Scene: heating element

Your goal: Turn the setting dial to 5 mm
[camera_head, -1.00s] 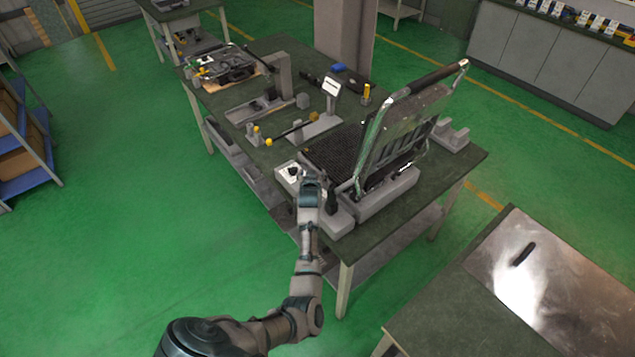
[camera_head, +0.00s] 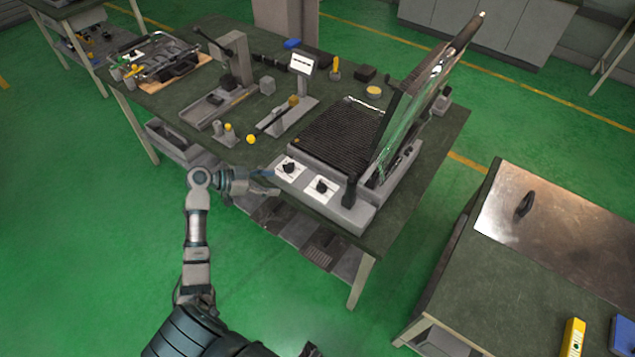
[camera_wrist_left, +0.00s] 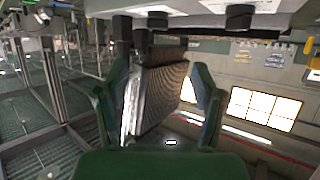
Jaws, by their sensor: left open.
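The heating device (camera_head: 322,158) stands on the green-topped table with two black dials on white plates along its front edge. One dial (camera_head: 289,168) is on the left and the other (camera_head: 321,186) on the right; the scale marks are too small to read. My left gripper (camera_head: 268,183) is just left of the left dial, close to the device's front edge. In the left wrist view my left gripper (camera_wrist_left: 158,88) is open, with nothing held. Two dark knobs, one left (camera_wrist_left: 157,19) and one right (camera_wrist_left: 239,15), show at the top, beyond the fingers. My right gripper is not visible.
The device's lid (camera_head: 425,105) stands raised, and a black upright handle (camera_head: 350,190) is right of the dials. A yellow ball (camera_head: 251,139) and small fixtures sit left of the device. A second table (camera_head: 545,225) is at right.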

